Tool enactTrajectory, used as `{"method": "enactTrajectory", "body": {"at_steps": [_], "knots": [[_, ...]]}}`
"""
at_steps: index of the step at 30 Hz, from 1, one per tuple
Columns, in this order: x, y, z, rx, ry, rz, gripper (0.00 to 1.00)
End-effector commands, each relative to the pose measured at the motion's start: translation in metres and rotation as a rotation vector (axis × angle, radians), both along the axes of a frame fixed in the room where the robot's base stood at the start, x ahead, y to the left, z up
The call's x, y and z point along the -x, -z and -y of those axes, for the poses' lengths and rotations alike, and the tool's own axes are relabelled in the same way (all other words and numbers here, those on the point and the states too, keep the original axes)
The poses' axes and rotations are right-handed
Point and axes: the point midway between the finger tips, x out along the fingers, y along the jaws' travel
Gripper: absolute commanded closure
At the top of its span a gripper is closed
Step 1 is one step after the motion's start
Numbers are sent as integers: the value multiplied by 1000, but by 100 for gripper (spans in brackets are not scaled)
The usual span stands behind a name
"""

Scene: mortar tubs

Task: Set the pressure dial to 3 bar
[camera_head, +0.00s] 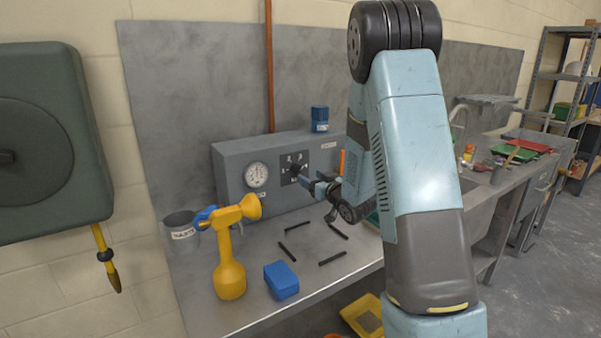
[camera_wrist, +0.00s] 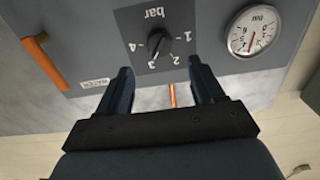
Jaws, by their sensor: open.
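The pressure dial is a black knob (camera_wrist: 158,43) on a dark square plate marked 1 to 4 and "bar", upside down in the wrist view. In the head view the knob (camera_head: 296,169) is on the front of the grey panel box (camera_head: 232,192). I cannot tell which number it points to. A round white gauge (camera_head: 256,175) is left of it, and at the upper right in the wrist view (camera_wrist: 253,30). My gripper (camera_wrist: 160,70) is open and empty, facing the plate, fingertips spread to either side just below the knob in the picture, apparently apart from it.
An orange handle (camera_wrist: 46,63) is on the panel beside a "WATER" label. A blue box (camera_head: 320,119) stands on top.

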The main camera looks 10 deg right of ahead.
Motion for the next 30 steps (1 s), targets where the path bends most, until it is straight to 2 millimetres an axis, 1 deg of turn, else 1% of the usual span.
{"method": "enactTrajectory", "body": {"at_steps": [1, 6, 12, 18, 26, 27, 30], "knots": [[-9, 0, -3, 1, -3, 3, 33], [-37, 0, -12, 0, -2, 2, 33], [-61, 0, -20, 1, -1, 1, 33], [-71, 0, -23, 1, 0, 1, 33], [-72, 0, -23, 0, 0, 1, 33], [-72, 0, -23, 0, 0, 1, 34], [-72, 0, -23, 0, 0, 0, 43]]}}
